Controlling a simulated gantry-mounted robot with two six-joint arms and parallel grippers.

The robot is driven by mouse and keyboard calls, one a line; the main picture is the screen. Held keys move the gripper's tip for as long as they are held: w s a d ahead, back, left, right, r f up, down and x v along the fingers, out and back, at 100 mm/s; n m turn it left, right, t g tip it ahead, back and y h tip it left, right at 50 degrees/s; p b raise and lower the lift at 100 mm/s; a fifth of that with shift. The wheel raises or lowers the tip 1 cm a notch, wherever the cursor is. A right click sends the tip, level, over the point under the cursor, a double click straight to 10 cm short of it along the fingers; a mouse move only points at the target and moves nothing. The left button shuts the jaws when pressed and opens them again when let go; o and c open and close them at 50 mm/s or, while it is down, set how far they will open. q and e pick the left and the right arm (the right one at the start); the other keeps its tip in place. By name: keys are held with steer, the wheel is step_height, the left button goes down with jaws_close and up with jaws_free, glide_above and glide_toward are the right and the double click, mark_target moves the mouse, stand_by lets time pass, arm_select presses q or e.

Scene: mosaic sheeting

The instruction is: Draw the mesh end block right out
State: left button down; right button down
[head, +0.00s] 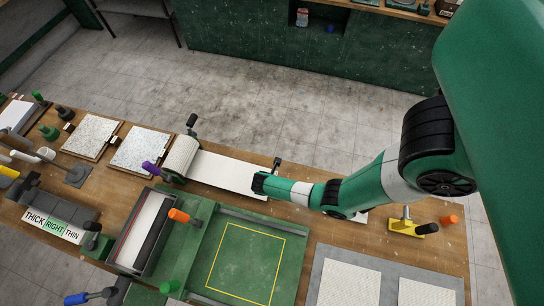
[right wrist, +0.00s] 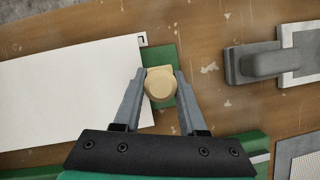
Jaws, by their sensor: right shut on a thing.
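The mesh end block (right wrist: 161,86), tan with a rounded front, is between the fingers of my right gripper (right wrist: 160,74) in the right wrist view. The gripper is shut on it, one finger on each side. A green square (right wrist: 160,58) shows around the block. The white mesh strip (right wrist: 65,95) lies flat to the left of the block. In the head view the strip (head: 228,170) runs right from a white roll (head: 180,155) and passes under my right arm. My left gripper is not in view.
A grey-handled tool (right wrist: 265,62) lies to the right in the right wrist view. In the head view a green board with a yellow outline (head: 240,262) lies in front of the strip. A yellow clamp-like tool (head: 406,227) stands to the right. Two speckled panels (head: 141,150) lie left of the roll.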

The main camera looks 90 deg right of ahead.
steer(key=shift+c, duration=2.3)
jaws_free()
steer(key=p+v, duration=0.3)
steer(key=v, duration=0.8)
steer(key=shift+r, duration=0.25)
steer(key=shift+a, duration=0.15)
